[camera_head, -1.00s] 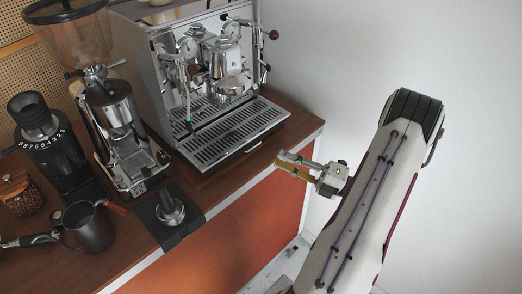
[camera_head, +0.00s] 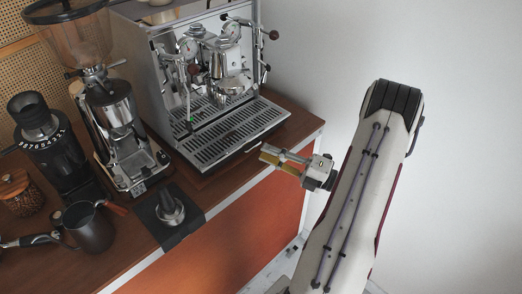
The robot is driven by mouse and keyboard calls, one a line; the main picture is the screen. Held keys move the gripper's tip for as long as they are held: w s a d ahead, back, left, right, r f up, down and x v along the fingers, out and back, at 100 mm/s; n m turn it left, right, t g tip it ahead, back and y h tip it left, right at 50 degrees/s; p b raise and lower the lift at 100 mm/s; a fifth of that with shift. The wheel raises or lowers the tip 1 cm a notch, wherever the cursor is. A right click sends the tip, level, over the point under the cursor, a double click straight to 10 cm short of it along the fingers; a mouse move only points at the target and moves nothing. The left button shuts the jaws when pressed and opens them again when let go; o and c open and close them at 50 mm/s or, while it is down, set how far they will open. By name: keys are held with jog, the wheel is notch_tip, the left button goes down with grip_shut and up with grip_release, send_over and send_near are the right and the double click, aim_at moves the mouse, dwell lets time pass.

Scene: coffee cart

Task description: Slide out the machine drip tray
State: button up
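The espresso machine (camera_head: 187,70) stands on the wooden counter. Its slotted metal drip tray (camera_head: 225,135) sits at its base, with a small handle (camera_head: 252,147) on the front face. My gripper (camera_head: 266,157) is just in front of the tray's front face, near that handle. Its fingers look parted, with a gap between them, and I see nothing held. Whether a fingertip touches the handle cannot be told from this view.
A tamper (camera_head: 170,208) on a dark mat, a dark jug (camera_head: 88,228), a silver grinder (camera_head: 121,130) and a black grinder (camera_head: 52,150) are to the left. The counter's front edge is below my gripper.

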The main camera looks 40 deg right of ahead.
jog(key=shift+x, duration=1.5)
jog(key=shift+c, duration=0.3)
grip_shut()
